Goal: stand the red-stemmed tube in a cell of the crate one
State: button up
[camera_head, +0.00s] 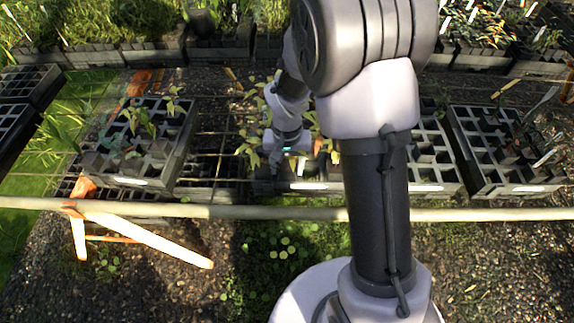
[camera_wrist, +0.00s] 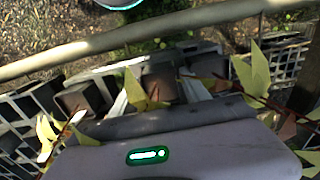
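My gripper (camera_head: 286,150) is at the middle crate (camera_head: 318,187), low among yellow-green leaves (camera_head: 252,150). My arm hides part of this crate. In the wrist view, the gripper's pale body with a green light fills the bottom and its fingertips are not clear. Dark square tubes (camera_wrist: 160,80) show just beyond it. Reddish stems with yellow-green leaves stand on the right (camera_wrist: 256,75) and left (camera_wrist: 48,132). I cannot tell which tube the stems belong to, whether one is gripped, or which crate is crate one.
A grey crate (camera_head: 145,181) with leafy tubes stands at left, and another celled crate (camera_head: 520,188) at right. A pale rail (camera_head: 250,211) runs across the front. An orange-and-white slatted piece (camera_head: 140,238) stands at front left. Planted trays line the back.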

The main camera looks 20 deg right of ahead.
jog(key=shift+o, duration=1)
notch_tip(320, 180, up, 18)
jog(key=p, duration=0.7)
jog(key=shift+f, duration=0.25)
jog(key=s+a+r+t+y, duration=0.1)
jog(key=s+a+r+t, duration=0.1)
jog(key=s+r, duration=0.4)
jog(key=s+a+r+t+y, duration=0.1)
jog(key=s+r+t, duration=0.2)
jog(key=s+r, duration=0.4)
jog(key=s, duration=0.5)
jog(key=shift+s+a+r+m+t, duration=0.3)
jog(key=shift+s+a+m+t, duration=0.1)
